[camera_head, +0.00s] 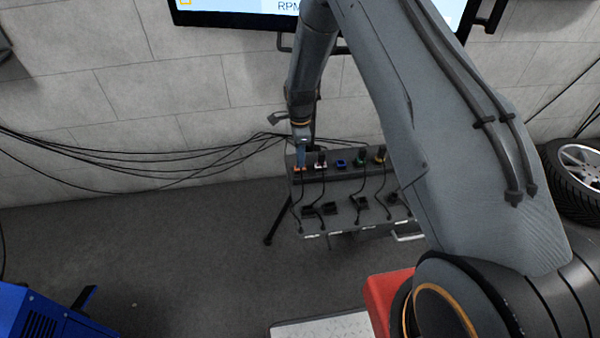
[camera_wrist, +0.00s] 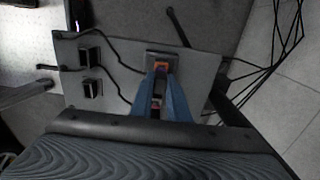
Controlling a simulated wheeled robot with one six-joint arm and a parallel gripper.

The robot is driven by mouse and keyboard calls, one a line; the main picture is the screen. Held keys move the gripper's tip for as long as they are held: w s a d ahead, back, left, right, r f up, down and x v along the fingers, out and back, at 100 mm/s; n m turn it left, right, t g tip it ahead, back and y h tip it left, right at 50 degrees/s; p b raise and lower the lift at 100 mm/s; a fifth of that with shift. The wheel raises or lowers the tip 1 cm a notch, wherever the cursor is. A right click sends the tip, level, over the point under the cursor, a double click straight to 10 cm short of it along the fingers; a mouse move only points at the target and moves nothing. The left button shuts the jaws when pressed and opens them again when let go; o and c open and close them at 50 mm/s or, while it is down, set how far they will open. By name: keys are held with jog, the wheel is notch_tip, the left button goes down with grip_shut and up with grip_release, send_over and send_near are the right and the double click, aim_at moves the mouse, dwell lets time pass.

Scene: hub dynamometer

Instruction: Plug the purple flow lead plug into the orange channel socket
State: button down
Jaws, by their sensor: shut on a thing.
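The orange channel socket (camera_head: 299,169) is at the left end of the socket row on the small panel. It also shows as an orange patch at the fingertips in the wrist view (camera_wrist: 160,67). My gripper (camera_head: 302,150) is right above this socket, pointing down. In the wrist view my gripper (camera_wrist: 160,75) is shut on a lead plug at the orange socket. The fingers mostly hide the plug, so its purple colour and how deep it sits cannot be told. A black lead (camera_wrist: 121,62) runs from near the fingertips to the left.
A pinkish plug (camera_head: 320,161) stands just right of my gripper. Further right are the blue socket (camera_head: 341,164), a green one (camera_head: 361,161) and a yellow one (camera_head: 380,156). Several black leads hang over the panel front (camera_head: 340,190). Loose cables (camera_head: 190,160) run along the wall.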

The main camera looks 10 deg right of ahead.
jog(key=c, duration=1.6)
grip_release()
notch_tip(320, 180, up, 7)
jog(key=shift+b, duration=0.4)
jog(key=shift+r, duration=0.4)
